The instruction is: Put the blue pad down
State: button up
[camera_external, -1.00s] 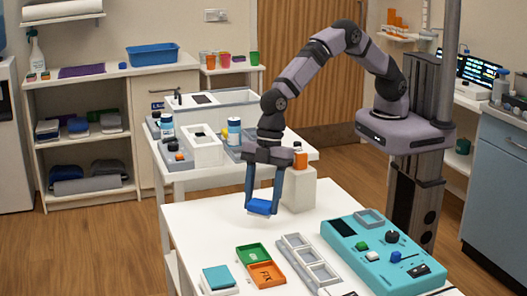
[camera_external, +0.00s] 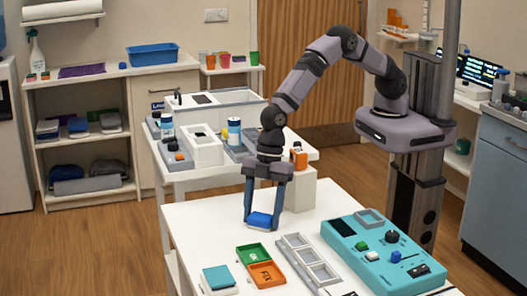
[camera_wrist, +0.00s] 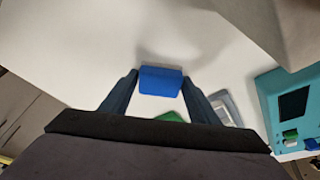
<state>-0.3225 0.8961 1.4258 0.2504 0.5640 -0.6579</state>
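The blue pad (camera_external: 260,220) is at the white table's surface, toward its back left part. I cannot tell whether it rests on the table or is just above it. My gripper (camera_external: 261,223) points down, with one finger on each side of the pad. In the wrist view the pad (camera_wrist: 160,80) lies between the two fingertips (camera_wrist: 160,78), which appear to touch its ends.
The white table (camera_external: 200,235) is clear around the pad. In front are a green tray (camera_external: 251,254), an orange tray (camera_external: 266,275), a grey three-slot rack (camera_external: 308,260) and a teal pad (camera_external: 219,277). A teal console (camera_external: 378,255) stands right. A white block (camera_external: 302,194) stands behind.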

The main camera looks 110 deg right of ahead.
jog(key=shift+o, duration=0.9)
jog(key=shift+r, duration=0.2)
jog(key=shift+r, duration=0.15)
jog(key=b+v, duration=0.3)
jog(key=v, duration=0.8)
jog(key=shift+s+d+r, duration=0.15)
jog(key=shift+r, duration=0.2)
